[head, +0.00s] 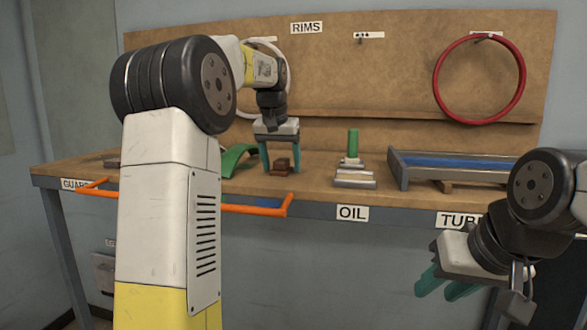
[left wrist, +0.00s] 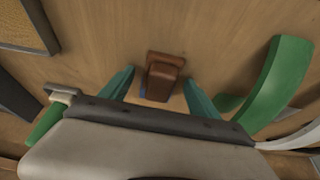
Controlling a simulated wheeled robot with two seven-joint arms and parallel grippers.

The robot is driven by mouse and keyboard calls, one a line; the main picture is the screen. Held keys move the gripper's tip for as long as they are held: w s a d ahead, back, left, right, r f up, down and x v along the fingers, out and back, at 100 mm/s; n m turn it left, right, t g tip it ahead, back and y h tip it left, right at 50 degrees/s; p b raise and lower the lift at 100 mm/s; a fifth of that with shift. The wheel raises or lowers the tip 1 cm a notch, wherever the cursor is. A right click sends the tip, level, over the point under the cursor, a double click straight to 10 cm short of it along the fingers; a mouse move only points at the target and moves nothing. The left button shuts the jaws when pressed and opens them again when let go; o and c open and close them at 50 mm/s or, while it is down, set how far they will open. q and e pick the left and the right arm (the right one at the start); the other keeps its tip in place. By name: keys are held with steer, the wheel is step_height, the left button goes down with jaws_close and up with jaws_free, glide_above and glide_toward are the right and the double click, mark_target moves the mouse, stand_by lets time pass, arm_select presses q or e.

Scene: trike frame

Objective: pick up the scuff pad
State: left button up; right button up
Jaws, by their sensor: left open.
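A small reddish-brown block, which looks like the scuff pad (head: 281,166), lies on the wooden workbench; it also shows in the left wrist view (left wrist: 165,76). My left gripper (head: 281,171) is open and points down over it. Its teal fingers stand on either side of the block, with a gap on each side in the left wrist view (left wrist: 159,80). My right gripper (head: 438,293) hangs in front of the bench at the lower right, fingers apart and empty.
A green curved fender (head: 238,160) lies just left of the block. A green-and-metal part (head: 353,160) and a blue-lined tray (head: 450,165) are to the right. An orange frame (head: 250,209) runs along the bench's front edge. A red rim (head: 437,90) hangs on the backboard.

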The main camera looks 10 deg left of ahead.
mark_target(282, 159)
arm_select(q)
steer(key=c, duration=1.4)
steer(key=shift+c, duration=0.4)
steer(key=shift+r, duration=0.8)
steer(key=shift+v, duration=1.1)
steer(key=s+d+r, duration=0.1)
steer(key=s+d, duration=0.2)
steer(key=s, duration=1.1)
steer(key=shift+s+r, duration=0.2)
steer(key=shift+s, duration=0.2)
steer(key=shift+d, duration=0.1)
